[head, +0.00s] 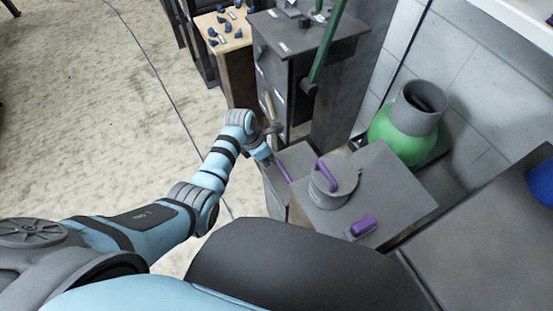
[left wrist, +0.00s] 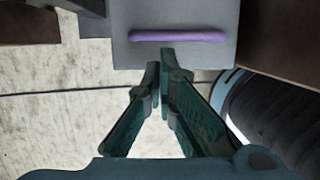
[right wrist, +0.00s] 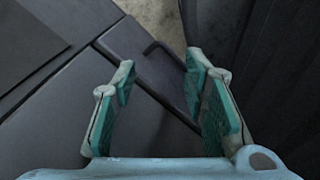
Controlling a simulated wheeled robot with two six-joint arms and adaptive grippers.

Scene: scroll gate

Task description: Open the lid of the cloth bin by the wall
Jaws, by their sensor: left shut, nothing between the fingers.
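A grey box-shaped bin (head: 297,157) with a purple bar handle (head: 282,172) along its edge stands by the wall; I take it to be the cloth bin. Its top looks closed. In the left wrist view the purple bar (left wrist: 178,35) lies across the grey face (left wrist: 190,58), just beyond my fingertips. My left gripper (left wrist: 161,62) is shut and empty, its tips close to the bar; I cannot tell whether they touch. In the head view my left gripper (head: 264,154) is beside the bin, partly hidden. My right gripper (right wrist: 160,72) is open and empty, and outside the head view.
A round grey pot (head: 333,195) with a purple handle and a purple block (head: 362,226) are on a grey cabinet to the right. A green vase (head: 395,140) stands behind. A dark cabinet (head: 290,40) with a green lever rises beyond. Open floor (head: 100,120) is at left.

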